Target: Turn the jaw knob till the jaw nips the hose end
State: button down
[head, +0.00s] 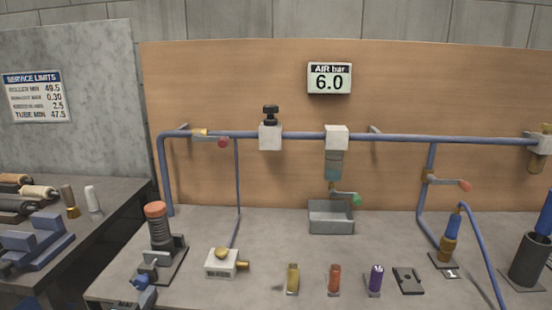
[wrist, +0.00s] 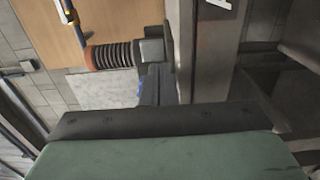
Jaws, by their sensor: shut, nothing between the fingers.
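The jaw fixture stands at the bench's front left in the head view, with a dark ribbed column, an orange-red cap knob (head: 155,209) and grey blocks (head: 155,259) at its foot. Contact cannot be told.
A white block with a brass knob (head: 221,254) sits right of the fixture. Several small coloured cylinders stand along the bench front. A blue pipe (head: 290,136) crosses the wooden back panel. A dark side table (head: 105,213) with tools is at left.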

jog(key=shift+d+f, duration=0.1)
jog(key=shift+d, duration=0.1)
jog(key=s+b, duration=0.2)
jog(key=s, duration=0.4)
jog(key=shift+a, duration=0.15)
notch_tip(320, 180, up, 5)
jog(key=a+n+p, duration=0.3)
jog(key=n+p, duration=0.8)
jog(key=p, duration=0.4)
jog(key=w, duration=0.6)
jog(key=shift+w+d+f+n+b, duration=0.15)
jog(key=shift+d+n+b, duration=0.1)
jog(key=shift+n+b, duration=0.15)
